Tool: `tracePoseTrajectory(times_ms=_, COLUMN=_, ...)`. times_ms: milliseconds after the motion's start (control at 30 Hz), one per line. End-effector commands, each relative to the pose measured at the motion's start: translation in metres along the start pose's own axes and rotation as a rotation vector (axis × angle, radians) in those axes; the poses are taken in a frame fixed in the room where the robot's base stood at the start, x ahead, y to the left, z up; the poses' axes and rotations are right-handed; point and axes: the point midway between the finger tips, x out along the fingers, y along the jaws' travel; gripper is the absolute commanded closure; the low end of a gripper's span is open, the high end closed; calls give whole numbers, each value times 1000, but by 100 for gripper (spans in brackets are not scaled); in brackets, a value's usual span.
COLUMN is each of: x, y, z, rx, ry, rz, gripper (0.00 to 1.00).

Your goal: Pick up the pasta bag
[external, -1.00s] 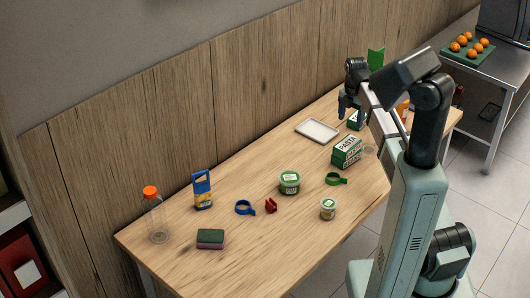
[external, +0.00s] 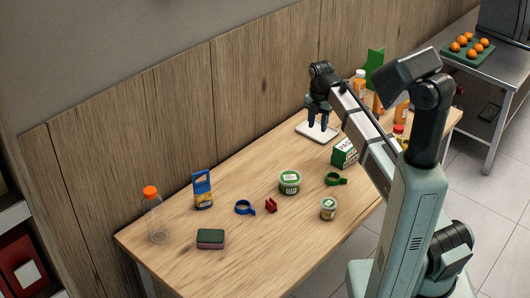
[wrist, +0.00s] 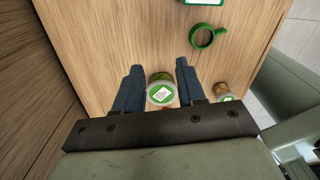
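A green and white package (external: 344,153) marked PASTA stands on the table right of the middle, partly behind my arm; its edge shows at the top of the wrist view (wrist: 205,2). A blue and yellow bag-like package (external: 203,190) stands upright at the left; its label is too small to read.
Around the table's middle are the tub (external: 289,182), a small jar (external: 328,209), a green ring (external: 336,179), a blue ring (external: 244,207) and a red clip (external: 271,205). A clear bottle (external: 156,215) and a sponge (external: 210,239) are at the left. Several bottles stand at the far right.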

Motion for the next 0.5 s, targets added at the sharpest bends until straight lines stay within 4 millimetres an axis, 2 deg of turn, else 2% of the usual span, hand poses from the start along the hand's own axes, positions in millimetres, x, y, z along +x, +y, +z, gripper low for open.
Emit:
tracePoseTrajectory(times_ms=33, x=-1, y=15, z=-20, rx=-36, ry=-1, rz=1, gripper=60)
tracePoseTrajectory(times_ms=200, x=-4, y=55, z=-81, rx=-143, ry=3, rz=6, gripper=60)
tracePoseTrajectory(times_ms=300, x=-6, y=76, z=-119, rx=-205, ry=17, rz=17, gripper=60)
tracePoseTrajectory(times_ms=500, x=-10, y=109, z=-183, rx=-304, ry=57, rz=49, gripper=60)
